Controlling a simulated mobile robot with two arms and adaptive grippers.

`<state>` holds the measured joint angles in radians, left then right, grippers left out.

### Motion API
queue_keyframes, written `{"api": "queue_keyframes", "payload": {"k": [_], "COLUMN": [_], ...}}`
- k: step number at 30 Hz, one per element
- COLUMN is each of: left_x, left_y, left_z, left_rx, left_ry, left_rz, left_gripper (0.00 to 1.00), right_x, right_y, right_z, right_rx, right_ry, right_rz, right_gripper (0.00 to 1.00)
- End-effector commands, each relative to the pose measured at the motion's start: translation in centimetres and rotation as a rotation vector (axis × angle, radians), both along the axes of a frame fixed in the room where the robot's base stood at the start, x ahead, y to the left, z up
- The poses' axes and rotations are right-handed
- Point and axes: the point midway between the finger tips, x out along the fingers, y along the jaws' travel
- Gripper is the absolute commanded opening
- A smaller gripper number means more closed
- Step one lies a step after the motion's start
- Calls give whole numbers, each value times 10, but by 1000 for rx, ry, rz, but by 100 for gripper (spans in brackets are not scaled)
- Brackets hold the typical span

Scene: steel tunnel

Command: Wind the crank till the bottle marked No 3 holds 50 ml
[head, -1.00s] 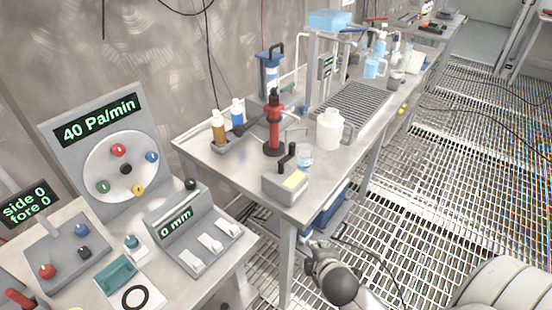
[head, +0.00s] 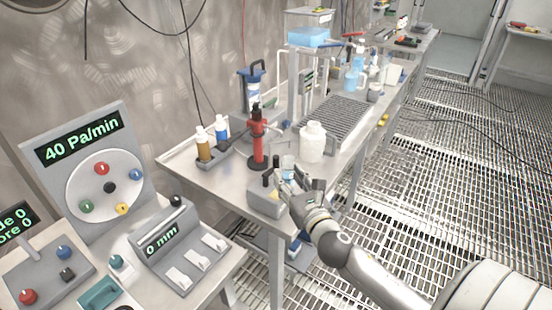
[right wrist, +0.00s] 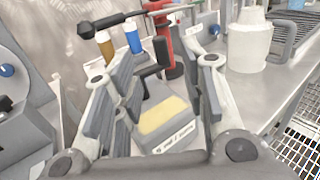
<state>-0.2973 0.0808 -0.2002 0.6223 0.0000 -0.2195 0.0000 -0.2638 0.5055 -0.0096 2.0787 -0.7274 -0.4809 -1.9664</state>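A red column (head: 258,140) on a black foot stands on the steel bench. A black rod with a knob (right wrist: 100,27), like a crank arm, reaches from it in the right wrist view. Brown (head: 203,145) and blue (head: 222,130) white-capped bottles stand in a grey rack left of it. I cannot read No 3 or a level on any bottle. My right gripper (head: 293,184) is open and empty, over a grey box (right wrist: 167,118) with a yellow pad and black handle. My left gripper is out of view.
A white jug (head: 312,143) stands right of the red column. Behind are a blue-topped device (head: 252,76), a drain grating (head: 338,118) and a blue tank (head: 308,38). A control console (head: 165,240) fills the front left. Grated floor lies open to the right.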

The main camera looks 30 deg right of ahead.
Motion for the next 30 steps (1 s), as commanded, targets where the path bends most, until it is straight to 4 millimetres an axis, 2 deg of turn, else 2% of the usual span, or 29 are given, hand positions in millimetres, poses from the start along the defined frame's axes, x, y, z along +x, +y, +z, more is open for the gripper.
{"api": "queue_keyframes", "payload": {"k": [9, 15, 21, 29, 30], "left_x": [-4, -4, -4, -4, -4], "left_y": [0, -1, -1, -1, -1], "left_z": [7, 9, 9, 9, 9], "left_rx": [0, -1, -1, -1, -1], "left_ry": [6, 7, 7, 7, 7], "left_rz": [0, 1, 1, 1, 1], "left_gripper": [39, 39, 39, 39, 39], "right_x": [55, 81, 92, 93, 93], "right_y": [-11, -17, -19, -19, -19], "right_z": [1, 0, 0, 0, -1], "right_rx": [6, 7, 6, 6, 6], "right_ry": [-1, 1, 1, 2, 2], "right_rz": [-3, -2, -1, -1, -1], "right_gripper": [39, 39, 39, 39, 35]}}
